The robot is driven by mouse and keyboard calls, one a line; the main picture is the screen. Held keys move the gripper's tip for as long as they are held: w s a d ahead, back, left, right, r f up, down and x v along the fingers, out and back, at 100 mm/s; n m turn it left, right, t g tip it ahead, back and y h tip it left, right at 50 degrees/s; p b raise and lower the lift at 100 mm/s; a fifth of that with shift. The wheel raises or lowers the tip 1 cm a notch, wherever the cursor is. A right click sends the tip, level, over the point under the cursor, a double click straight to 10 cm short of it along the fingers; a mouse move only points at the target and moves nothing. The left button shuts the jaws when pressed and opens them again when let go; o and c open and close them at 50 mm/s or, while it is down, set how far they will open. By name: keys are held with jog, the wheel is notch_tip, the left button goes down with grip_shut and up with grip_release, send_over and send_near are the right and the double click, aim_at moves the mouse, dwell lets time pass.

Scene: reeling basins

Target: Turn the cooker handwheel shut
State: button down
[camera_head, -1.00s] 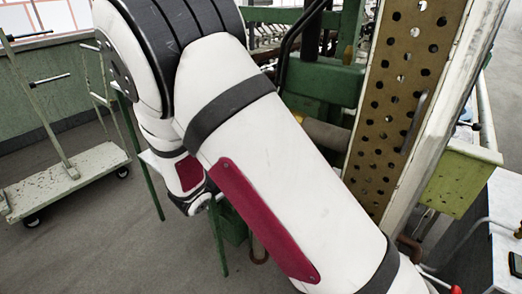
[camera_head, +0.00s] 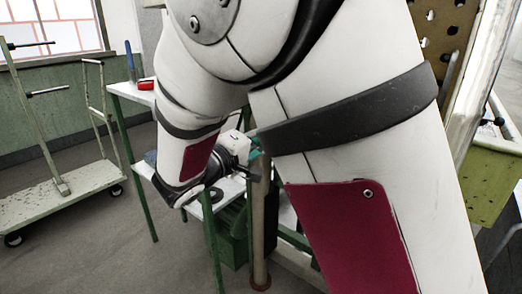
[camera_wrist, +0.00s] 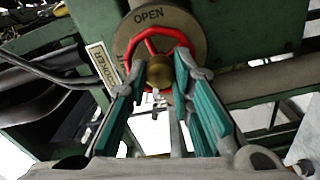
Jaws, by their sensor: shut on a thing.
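The red cooker handwheel (camera_wrist: 152,34) with a brass hub (camera_wrist: 160,70) is at the upper middle of the wrist view. It sits in front of a round plate (camera_wrist: 187,21) marked OPEN at the top; lettering at its lower left is partly hidden. A COOKER label (camera_wrist: 101,63) is just left of it. My gripper (camera_wrist: 160,78) has its teal-padded fingers on both sides of the hub, shut on the wheel. The exact finger contact is hard to see. In the head view my arm hides the wheel, and only a bit of teal shows past the wrist.
A dark hose (camera_wrist: 50,77) runs left of the wheel, and a thick pipe (camera_wrist: 255,88) runs right. In the head view, a pale trolley (camera_head: 65,195) stands at left, a green-legged table (camera_head: 130,95) behind my arm, and a perforated panel (camera_head: 440,30) at right. Floor between trolley and table is clear.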

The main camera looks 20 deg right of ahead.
jog(key=m+b, duration=0.7)
jog(key=m, duration=0.6)
jog(key=shift+f, duration=0.1)
jog(key=c, duration=1.5)
grip_release()
jog(key=shift+a, duration=0.1)
jog(key=shift+v, duration=3.4)
jog(key=shift+s, duration=0.1)
